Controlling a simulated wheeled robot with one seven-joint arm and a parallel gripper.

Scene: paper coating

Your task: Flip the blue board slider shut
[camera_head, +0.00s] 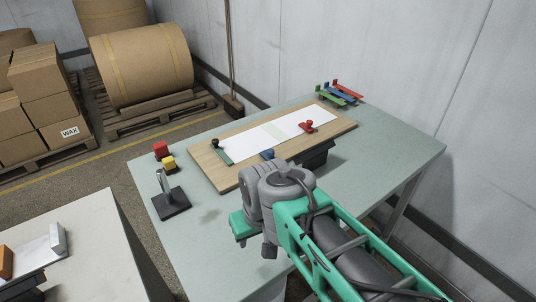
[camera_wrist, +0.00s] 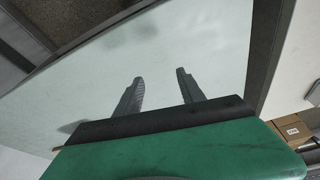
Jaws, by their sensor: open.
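The wooden board (camera_head: 202,165) lies on the pale green table with a white sheet on it. The blue slider (camera_head: 267,154) shows at the board's near edge, just beyond my arm; its lower part is hidden and I cannot tell its position clearly. A green slider with a dark knob (camera_head: 218,150) is at the board's left end, and a red slider (camera_head: 307,127) is towards the right. My gripper (camera_wrist: 160,75) is open and empty, with its fingers apart over a bare pale surface in the wrist view. In the head view, my arm hides the fingertips. The board is not in the wrist view.
A red block (camera_head: 160,149), a yellow block (camera_head: 168,163) and a black-based stand (camera_head: 171,203) are on the table's left. Coloured tools (camera_head: 340,92) lie at the back right. The table's right side (camera_head: 385,150) is clear. A second table (camera_head: 100,245) stands lower left.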

